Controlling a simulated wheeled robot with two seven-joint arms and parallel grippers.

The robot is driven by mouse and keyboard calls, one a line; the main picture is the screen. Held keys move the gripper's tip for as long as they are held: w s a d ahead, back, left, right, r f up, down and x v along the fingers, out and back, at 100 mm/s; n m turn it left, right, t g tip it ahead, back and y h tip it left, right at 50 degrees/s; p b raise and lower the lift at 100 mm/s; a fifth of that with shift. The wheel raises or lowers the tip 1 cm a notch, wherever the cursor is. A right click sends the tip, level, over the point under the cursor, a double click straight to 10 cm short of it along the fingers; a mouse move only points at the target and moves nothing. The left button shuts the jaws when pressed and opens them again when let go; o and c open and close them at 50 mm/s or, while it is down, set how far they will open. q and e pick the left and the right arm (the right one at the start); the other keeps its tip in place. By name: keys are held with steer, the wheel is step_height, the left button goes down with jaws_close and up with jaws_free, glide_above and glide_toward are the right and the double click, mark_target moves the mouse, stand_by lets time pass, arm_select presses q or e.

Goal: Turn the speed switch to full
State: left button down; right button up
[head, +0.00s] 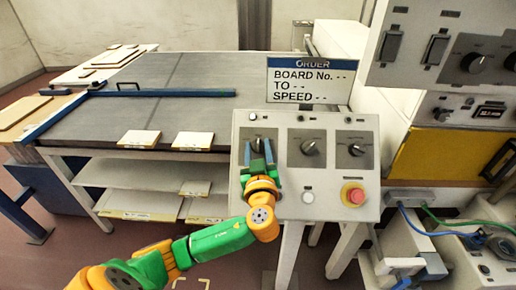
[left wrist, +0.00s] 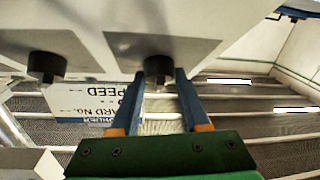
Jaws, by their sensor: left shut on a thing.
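The sloped control panel (head: 330,200) carries three dark knobs in a row: a left knob (head: 258,145), a middle knob (head: 309,147) and a right knob (head: 356,149). Their labels are too small to read, so I cannot tell which is the speed switch. My left gripper (head: 258,158) is at the left knob, its blue fingers on either side of it and partly hiding it. In the left wrist view the fingertips close on this knob (left wrist: 158,67), and a neighbouring knob (left wrist: 47,66) stands apart to the left. My right gripper is not in view.
A red button (head: 353,195) and a white button (head: 308,197) sit low on the panel. An order sign (head: 310,80) with dashes stands behind it. A dark conveyor bed (head: 190,75) with boards (head: 139,139) lies to the left; a cabinet with switches (head: 437,48) rises at right.

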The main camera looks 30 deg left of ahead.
arm_select(q)
steer(key=shift+f, duration=0.1)
steer(key=shift+m+t+h+b, duration=0.4)
steer(key=shift+m+h+b, duration=0.25)
steer(key=shift+m, duration=0.35)
steer(key=shift+s+a+m+t+h, duration=0.1)
steer(key=shift+m+t+h, duration=0.25)
steer(key=shift+m, duration=0.25)
steer(key=shift+a+r+m+t+h, duration=0.1)
steer(key=shift+m+t+h, duration=0.1)
steer(key=shift+m+h, duration=0.35)
steer(key=shift+r+m+t+h, duration=0.15)
steer(key=shift+m+h, duration=0.2)
steer(key=shift+m, duration=0.3)
steer(key=m+h+p, duration=0.2)
steer(key=m, duration=0.1)
steer(key=shift+a+r+m+h, duration=0.1)
steer(key=shift+r+m+h, duration=0.05)
steer(key=shift+m+h, duration=0.25)
steer(key=m+h+p, duration=0.4)
steer(key=shift+a+r+m, duration=0.1)
steer(key=shift+m, duration=0.3)
steer(key=shift+m+g+h+p, duration=0.4)
steer(key=shift+m+h+p, duration=0.1)
steer(key=shift+m+p, duration=0.5)
steer(key=shift+f, duration=0.2)
